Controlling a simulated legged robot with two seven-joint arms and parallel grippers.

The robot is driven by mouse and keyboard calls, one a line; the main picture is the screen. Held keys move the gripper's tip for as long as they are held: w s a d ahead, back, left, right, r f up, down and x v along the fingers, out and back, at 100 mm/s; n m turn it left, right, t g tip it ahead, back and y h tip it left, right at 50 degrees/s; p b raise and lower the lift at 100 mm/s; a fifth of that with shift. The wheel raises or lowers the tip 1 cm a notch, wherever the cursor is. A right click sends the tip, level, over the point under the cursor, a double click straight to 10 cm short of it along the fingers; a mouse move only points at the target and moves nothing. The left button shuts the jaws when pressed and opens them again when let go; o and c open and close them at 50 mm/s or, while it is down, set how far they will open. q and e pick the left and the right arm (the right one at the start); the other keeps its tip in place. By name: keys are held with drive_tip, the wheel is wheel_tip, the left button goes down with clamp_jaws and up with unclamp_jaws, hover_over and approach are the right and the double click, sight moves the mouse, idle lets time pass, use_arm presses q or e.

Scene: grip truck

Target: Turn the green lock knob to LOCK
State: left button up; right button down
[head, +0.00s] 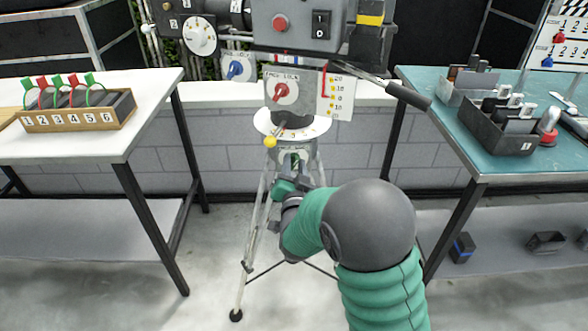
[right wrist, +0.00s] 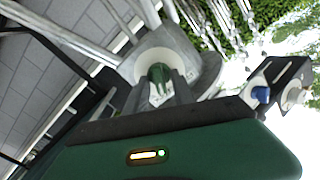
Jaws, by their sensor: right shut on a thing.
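The green lock knob (head: 295,160) sits on the grey housing below the round pan dial of the tripod head. In the right wrist view the knob (right wrist: 158,74) shows between my gripper's two grey fingers, in front of a pale round plate. My right gripper (head: 293,177) reaches up to it from below and is shut on the knob. The gripper partly hides the knob, and I cannot read its LOCK marking or tell its exact angle. My left gripper is not in view.
Above are the red pan lock knob (head: 283,92), the blue knob (head: 236,69) and a yellow-tipped lever (head: 270,142). Tripod legs (head: 254,225) stand close around my gripper. A white table (head: 130,140) is left, a teal-topped table (head: 475,160) right.

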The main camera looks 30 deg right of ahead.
drive_tip(key=shift+f+m, duration=0.25)
drive_tip(key=shift+m, duration=0.05)
drive_tip(key=c, duration=1.5)
unclamp_jaws()
drive_tip(key=shift+o, duration=0.3)
drive_tip(key=shift+r, duration=0.1)
drive_tip(key=b+v, duration=1.2)
drive_tip(key=b, duration=0.1)
